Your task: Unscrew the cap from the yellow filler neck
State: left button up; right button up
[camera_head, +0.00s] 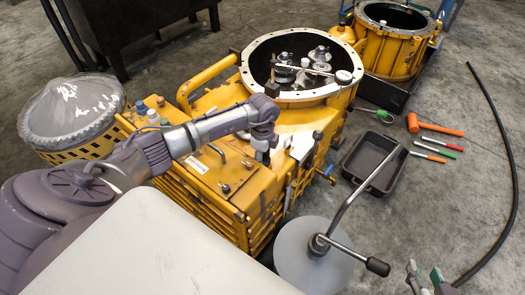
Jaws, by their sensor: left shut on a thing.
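The yellow transmission housing (232,215) stands in the middle, with a large round opening at its back. My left gripper (262,154) points down at the housing's top, just in front of the round opening. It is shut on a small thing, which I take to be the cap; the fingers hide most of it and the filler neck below. I cannot tell whether the cap is still on the neck. My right gripper (425,277) shows only its fingertips at the bottom right edge; they are apart, with nothing seen between them.
A black tray (359,181) lies on the floor to the right, near an orange mallet (414,123) and several screwdrivers. A black hose (512,190) curves along the right.

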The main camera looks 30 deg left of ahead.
jog(key=shift+s+d+f+g, duration=0.2)
jog(key=shift+s+f+g, duration=0.1)
jog(key=shift+s+f, duration=0.2)
pick_arm(q)
jog(key=shift+r+n+p, duration=0.15)
jog(key=shift+n+p, duration=0.85)
jog(key=shift+n, duration=0.2)
jog(key=shift+r+n+p, duration=0.1)
jog(key=shift+n+p, duration=0.8)
jog(key=shift+p, duration=0.05)
jog(key=shift+n+p, duration=0.3)
jog(key=shift+n, duration=0.2)
jog(key=shift+f, duration=0.2)
pick_arm(e)
jog(key=s+d+f+g+h, duration=0.1)
jog(key=s+d+f+g, duration=0.1)
jog(key=s+g, duration=0.4)
jog(key=s+d, duration=0.1)
jog(key=s, duration=0.3)
jog(key=shift+s+d+f+h, duration=0.15)
jog(key=shift+s+d+h, duration=0.05)
jog(key=shift+h, duration=0.2)
